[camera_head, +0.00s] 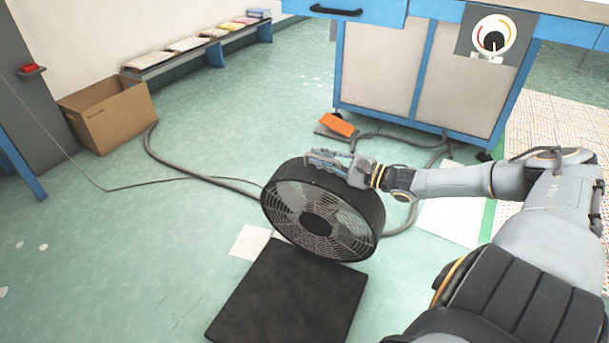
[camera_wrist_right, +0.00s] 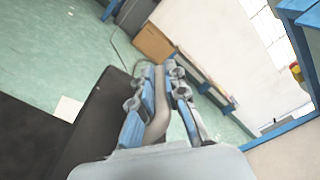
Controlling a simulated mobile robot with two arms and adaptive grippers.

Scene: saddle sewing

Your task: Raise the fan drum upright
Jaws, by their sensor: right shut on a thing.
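The fan drum (camera_head: 322,215) is a black round drum with a grey grille, tilted on its rim at the far edge of a black mat (camera_head: 285,300). The lower contact of the drum with the floor or mat is partly hidden. My left gripper is not in view.
A blue-framed cabinet (camera_head: 400,70) stands behind the drum, with an orange block (camera_head: 338,125) near its foot. Grey hoses (camera_head: 190,175) cross the floor. An open cardboard box (camera_head: 110,112) stands at the left.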

